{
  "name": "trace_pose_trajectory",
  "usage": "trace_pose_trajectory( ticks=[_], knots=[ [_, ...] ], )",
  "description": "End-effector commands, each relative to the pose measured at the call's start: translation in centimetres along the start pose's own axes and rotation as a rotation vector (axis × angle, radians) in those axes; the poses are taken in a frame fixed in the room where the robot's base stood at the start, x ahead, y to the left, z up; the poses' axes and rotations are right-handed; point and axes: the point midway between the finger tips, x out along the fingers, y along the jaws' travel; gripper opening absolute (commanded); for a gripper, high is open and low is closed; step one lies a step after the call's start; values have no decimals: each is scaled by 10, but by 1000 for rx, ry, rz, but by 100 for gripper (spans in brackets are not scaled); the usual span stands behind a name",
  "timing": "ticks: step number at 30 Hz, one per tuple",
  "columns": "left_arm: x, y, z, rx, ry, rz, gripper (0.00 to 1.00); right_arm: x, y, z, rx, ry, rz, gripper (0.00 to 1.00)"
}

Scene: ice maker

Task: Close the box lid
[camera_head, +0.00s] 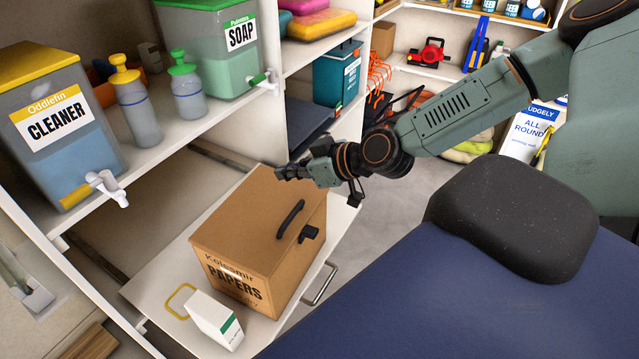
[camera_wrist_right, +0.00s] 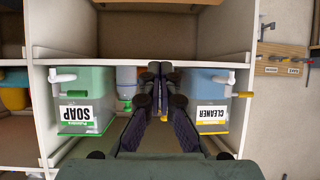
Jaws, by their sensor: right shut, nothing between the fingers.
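The brown box (camera_head: 237,282), with "PAPERS" printed on its front, stands on a white pull-out shelf. Its lid (camera_head: 245,213) lies flat over the top and looks down; any small gap cannot be made out. A black handle (camera_head: 290,219) is on the lid and a black latch-like part (camera_head: 310,234) is at the right edge. My right gripper (camera_head: 283,173) is over the box's far edge, pointing left, its fingers shut and empty. Its shut fingers also show in the right wrist view (camera_wrist_right: 160,72); the box does not show there. My left gripper is out of view.
The white pull-out shelf (camera_head: 158,268) holds a small white carton (camera_head: 214,318) in front of the box. Above are a cleaner tank (camera_head: 60,125), a soap tank (camera_head: 215,50) and bottles on a shelf. Open floor (camera_head: 375,215) lies to the right.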

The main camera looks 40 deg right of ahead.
Motion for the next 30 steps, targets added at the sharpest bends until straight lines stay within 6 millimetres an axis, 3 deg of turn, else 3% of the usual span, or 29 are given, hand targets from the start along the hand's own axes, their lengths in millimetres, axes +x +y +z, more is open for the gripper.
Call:
trace_pose_trajectory(
  ticks=[6,18,30],
  knots=[
    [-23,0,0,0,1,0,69,-14,0,20,6,-3,1,0],
    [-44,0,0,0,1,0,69,-35,0,59,3,-1,0,0],
    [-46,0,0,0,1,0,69,-38,0,67,1,-1,-1,0]
  ],
)
